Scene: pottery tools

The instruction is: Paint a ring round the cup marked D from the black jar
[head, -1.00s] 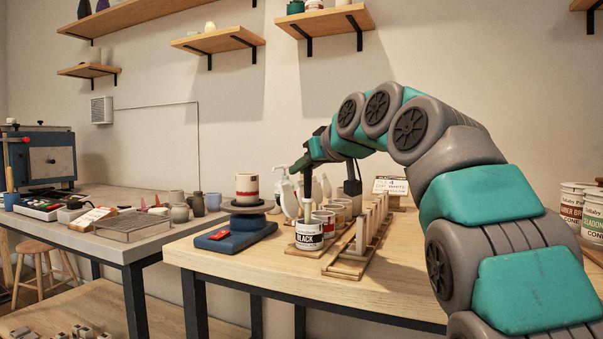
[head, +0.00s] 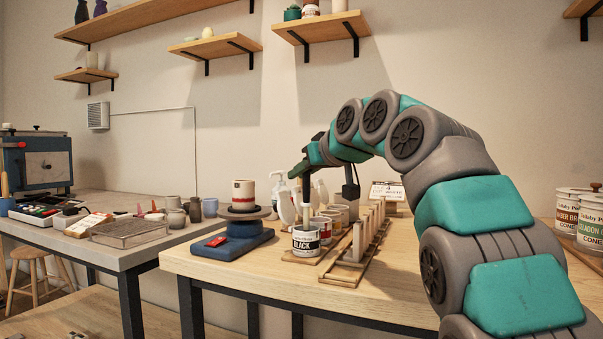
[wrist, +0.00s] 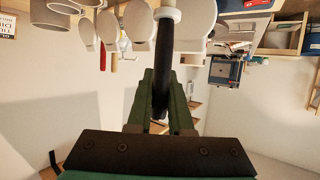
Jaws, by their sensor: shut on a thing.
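My gripper (head: 299,170) is shut on a dark brush handle (wrist: 163,70), which runs between the green fingers in the wrist view. A pale collar shows at its far end; the tip is hidden. In the head view the gripper is above the black jar (head: 306,244), a white pot labelled BLACK. Whether the brush reaches into the jar cannot be told. A cream cup (head: 243,197) with reddish marking stands upright on the turntable (head: 246,230), left of the gripper. No letter D can be read on it.
Several other jars (head: 334,218) stand behind the black one. A wooden rack (head: 351,270) with upright pieces is to their right. White bottles (head: 284,205) stand behind, close to the gripper. A red item (head: 216,241) lies on the turntable base. The table front is clear.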

